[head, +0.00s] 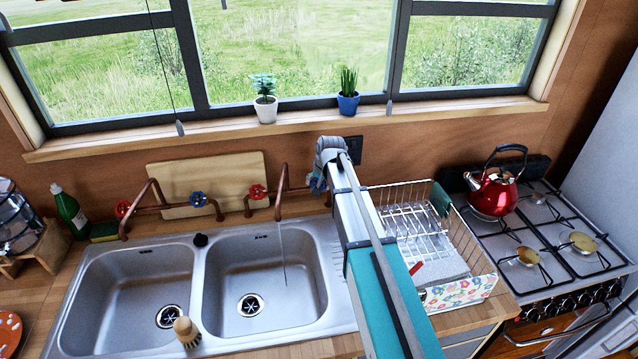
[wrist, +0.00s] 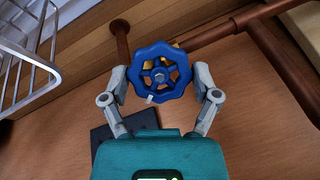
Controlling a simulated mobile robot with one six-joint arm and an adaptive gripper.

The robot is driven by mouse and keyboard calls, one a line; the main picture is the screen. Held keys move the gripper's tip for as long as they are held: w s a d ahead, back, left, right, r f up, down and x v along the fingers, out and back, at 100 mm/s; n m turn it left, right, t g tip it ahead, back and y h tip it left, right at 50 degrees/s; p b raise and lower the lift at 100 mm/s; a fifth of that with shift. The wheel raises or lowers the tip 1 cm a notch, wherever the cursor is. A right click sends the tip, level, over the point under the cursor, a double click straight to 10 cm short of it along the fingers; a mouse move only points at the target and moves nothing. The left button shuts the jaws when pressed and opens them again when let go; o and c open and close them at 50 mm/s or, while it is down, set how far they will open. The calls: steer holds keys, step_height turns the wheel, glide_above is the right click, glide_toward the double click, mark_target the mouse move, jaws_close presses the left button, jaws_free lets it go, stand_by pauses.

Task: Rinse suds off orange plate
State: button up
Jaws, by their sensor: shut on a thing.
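The orange plate (head: 8,332) lies on the counter at the far left, cut off by the picture edge, with pale spots on it. My gripper (wrist: 161,82) is shut on a blue valve wheel (wrist: 143,57), one finger on each side of its rim. In the head view the wheel is mostly hidden behind my arm, by the wall. The right copper faucet (head: 281,190) reaches over the right sink basin (head: 305,275). A thin streak like running water hangs below its spout. A red valve wheel (head: 257,191) is on the same pipe.
A wire dish rack (head: 455,215) stands right of my arm, beside the stove with a red kettle (head: 492,192). A brush (head: 186,330) stands on the sink's front divider. The left basin (head: 130,290) looks empty. A green bottle (head: 70,212) and sponge (head: 104,232) stand left.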

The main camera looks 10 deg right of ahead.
steer(key=shift+n, duration=0.4)
steer(key=o, duration=1)
steer(key=shift+c, duration=0.2)
steer(key=shift+m, duration=0.3)
